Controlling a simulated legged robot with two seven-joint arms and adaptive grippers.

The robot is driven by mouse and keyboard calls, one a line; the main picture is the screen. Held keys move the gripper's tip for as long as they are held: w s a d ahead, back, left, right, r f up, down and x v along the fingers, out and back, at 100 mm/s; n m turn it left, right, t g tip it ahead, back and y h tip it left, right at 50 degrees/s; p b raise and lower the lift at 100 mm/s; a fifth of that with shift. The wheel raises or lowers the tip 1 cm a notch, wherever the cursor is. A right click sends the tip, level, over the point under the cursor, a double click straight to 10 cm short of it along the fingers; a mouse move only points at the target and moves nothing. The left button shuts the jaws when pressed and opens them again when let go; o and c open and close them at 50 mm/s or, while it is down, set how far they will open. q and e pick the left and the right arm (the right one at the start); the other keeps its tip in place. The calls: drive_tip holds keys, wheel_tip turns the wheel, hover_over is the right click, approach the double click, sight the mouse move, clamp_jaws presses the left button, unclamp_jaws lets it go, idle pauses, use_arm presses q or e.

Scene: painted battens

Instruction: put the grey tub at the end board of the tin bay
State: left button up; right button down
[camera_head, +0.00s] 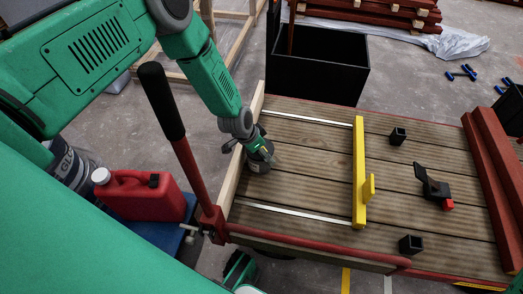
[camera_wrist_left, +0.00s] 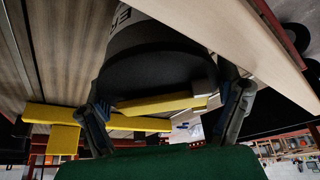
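The grey tub (camera_head: 260,162) is on the plank deck close to the pale end board (camera_head: 232,185), in the bay between that board and the yellow bar (camera_head: 359,180). In the left wrist view the tub (camera_wrist_left: 160,75) shows a dark round face and part of some lettering. My left gripper (camera_head: 250,150) is over the tub, with one finger on each side of it in the left wrist view (camera_wrist_left: 163,100). Whether both fingers press on it is not clear. Whether the tub touches the board is hidden. My right gripper is out of view.
Pale strips (camera_head: 300,212) cross the bay. Small black blocks (camera_head: 397,136) and a black piece with a red end (camera_head: 432,186) are right of the yellow bar. Red battens (camera_head: 495,160) edge the deck. A red-and-black lever (camera_head: 180,140) and red can (camera_head: 140,195) stand left.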

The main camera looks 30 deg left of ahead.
use_arm(q)
drive_tip(key=shift+d+r, duration=0.1)
drive_tip(key=shift+d, duration=0.1)
drive_tip(key=shift+r, duration=0.2)
drive_tip(key=p+v, duration=0.3)
drive_tip(key=v, duration=0.3)
drive_tip(key=shift+a+r, duration=0.15)
drive_tip(key=shift+s+r+p, duration=0.25)
drive_tip(key=shift+r+p, duration=0.1)
